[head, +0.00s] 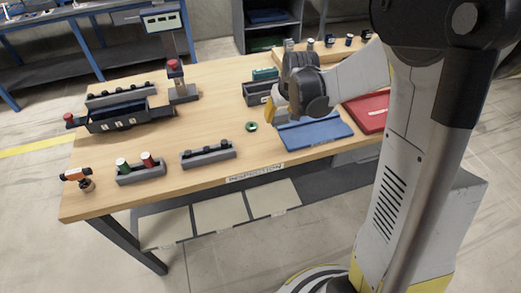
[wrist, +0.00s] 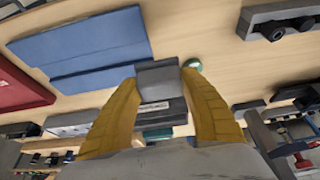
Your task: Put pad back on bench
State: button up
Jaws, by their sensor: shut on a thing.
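My gripper (head: 271,108) is above the wooden bench (head: 215,88), close to the left side of the blue mat (head: 316,133). In the wrist view its two yellow fingers (wrist: 159,88) are closed on a small grey block (wrist: 158,74), which I take to be the pad. It is held between the fingertips. In the head view the arm's end mostly hides it. The blue mat also shows in the wrist view (wrist: 85,48), beside the held block. I cannot tell the exact gap between the block and the bench.
A green ring (head: 251,127) lies left of my gripper. A red mat (head: 368,112) is to the right. A grey holder (head: 208,155), a holder with red and green pieces (head: 141,175) and a dark tray (head: 118,118) stand left. Bench surface between them is bare.

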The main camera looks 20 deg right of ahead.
jog(key=b, duration=0.2)
send_over(260, 149)
jog(key=s, duration=0.1)
notch_tip(260, 149, down, 5)
jog(key=shift+r, duration=0.15)
jog(key=shift+f+b, duration=0.95)
jog(key=shift+f, duration=1.05)
jog(key=shift+s, duration=0.1)
jog(key=shift+f, duration=0.15)
jog(key=o, duration=1.3)
